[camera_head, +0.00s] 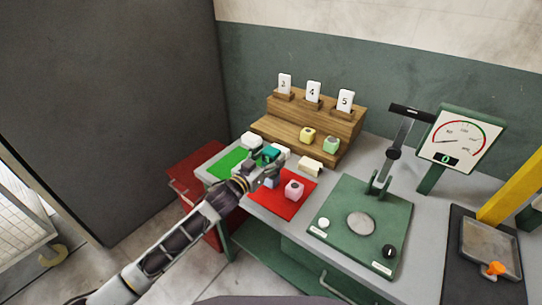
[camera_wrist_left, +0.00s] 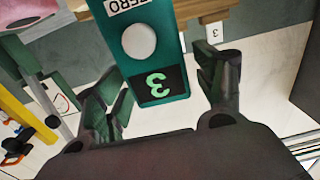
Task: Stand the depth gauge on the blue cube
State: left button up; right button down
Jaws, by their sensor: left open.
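The teal depth gauge (camera_head: 270,153) shows just beyond my left gripper in the head view. In the left wrist view the gauge (camera_wrist_left: 150,55) fills the space between the fingers, with its round white button and a green 3 on its display. My left gripper (camera_head: 266,172) is open around it, with a clear gap at the right-hand finger in the wrist view. The blue cube (camera_head: 271,182) is mostly hidden by the gripper, at the red mat's left part. I cannot tell whether the gauge touches the cube. My right gripper is out of view.
A pink cube (camera_head: 294,190) sits on the red mat (camera_head: 315,178), close to the gripper. A white block (camera_head: 251,140) and a beige block (camera_head: 310,167) lie behind. The wooden stepped stand (camera_head: 280,130) holds numbered cards, a yellow cube and a green cube. A green press (camera_head: 338,220) stands right.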

aim_at(267, 159)
pick_arm(q)
jog(key=v, duration=0.3)
jog(key=shift+s+a, duration=0.1)
jog(key=shift+v, duration=0.75)
jog(key=shift+s+a, duration=0.35)
jog(key=shift+s, duration=0.3)
jog(key=v, duration=0.4)
jog(key=shift+s+a+r+b, duration=0.1)
jog(key=shift+s+a+b, duration=0.1)
jog(key=shift+b, duration=0.15)
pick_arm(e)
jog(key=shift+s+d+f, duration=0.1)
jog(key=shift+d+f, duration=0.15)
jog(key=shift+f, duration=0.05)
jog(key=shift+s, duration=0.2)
pick_arm(q)
jog(key=shift+d, duration=0.15)
